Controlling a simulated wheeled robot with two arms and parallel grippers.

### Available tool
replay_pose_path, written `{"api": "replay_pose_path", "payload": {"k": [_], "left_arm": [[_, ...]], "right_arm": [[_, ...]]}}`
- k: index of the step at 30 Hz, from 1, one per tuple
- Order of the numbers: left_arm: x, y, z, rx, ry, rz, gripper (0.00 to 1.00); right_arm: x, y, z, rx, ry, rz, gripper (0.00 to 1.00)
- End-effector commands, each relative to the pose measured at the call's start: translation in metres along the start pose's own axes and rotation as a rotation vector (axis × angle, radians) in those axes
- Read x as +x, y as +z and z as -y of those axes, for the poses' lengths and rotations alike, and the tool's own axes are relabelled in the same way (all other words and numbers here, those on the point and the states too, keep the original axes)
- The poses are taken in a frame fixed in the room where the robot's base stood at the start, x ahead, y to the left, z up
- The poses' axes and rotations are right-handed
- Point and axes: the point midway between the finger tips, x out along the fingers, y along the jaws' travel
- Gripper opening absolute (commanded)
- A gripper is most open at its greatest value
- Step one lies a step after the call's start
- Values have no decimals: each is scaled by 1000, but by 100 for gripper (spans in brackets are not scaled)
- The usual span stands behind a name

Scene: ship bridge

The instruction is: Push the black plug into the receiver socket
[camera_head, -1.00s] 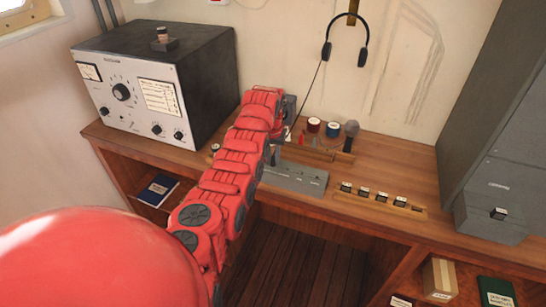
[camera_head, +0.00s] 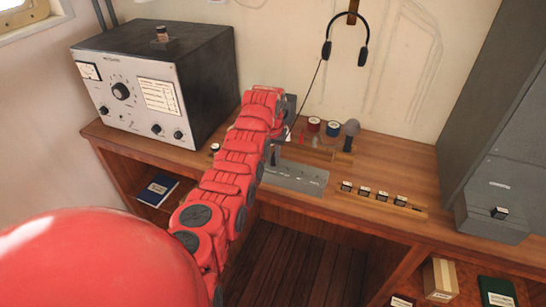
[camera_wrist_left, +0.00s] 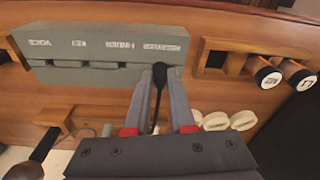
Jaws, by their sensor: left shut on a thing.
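The black plug (camera_wrist_left: 159,74) is between the fingertips of my left gripper (camera_wrist_left: 160,88), which is shut on it, in the left wrist view. Its dark cable runs back between the fingers. The plug's tip is at the near edge of a grey socket block (camera_wrist_left: 90,48), by the rightmost of several white labels, which seems to read receiver (camera_wrist_left: 161,47). I cannot tell whether the tip is inside a socket. In the head view the grey block (camera_head: 300,178) lies on the desk, partly behind my red left arm, which hides the plug. My right gripper is not in view.
A wooden rack (camera_head: 380,197) with several labelled pieces stands right of the block. A large radio (camera_head: 150,90) is at the left. Spools (camera_head: 314,125) and a microphone (camera_head: 351,130) stand behind. Headphones (camera_head: 346,50) hang on the wall.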

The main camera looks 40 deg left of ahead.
Motion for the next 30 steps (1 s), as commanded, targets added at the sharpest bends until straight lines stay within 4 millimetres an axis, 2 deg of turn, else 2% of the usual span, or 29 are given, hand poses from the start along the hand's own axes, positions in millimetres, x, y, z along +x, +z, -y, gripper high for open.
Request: {"api": "replay_pose_path", "payload": {"k": [20,21,24,27,30], "left_arm": [[1,0,0,0,0,0,0],[1,0,0,0,0,0,24],[1,0,0,0,0,0,42],[1,0,0,0,0,0,57],[1,0,0,0,0,0,57]], "right_arm": [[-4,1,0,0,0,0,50],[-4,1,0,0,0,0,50],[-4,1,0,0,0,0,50],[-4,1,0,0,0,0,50],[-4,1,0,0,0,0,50]]}}
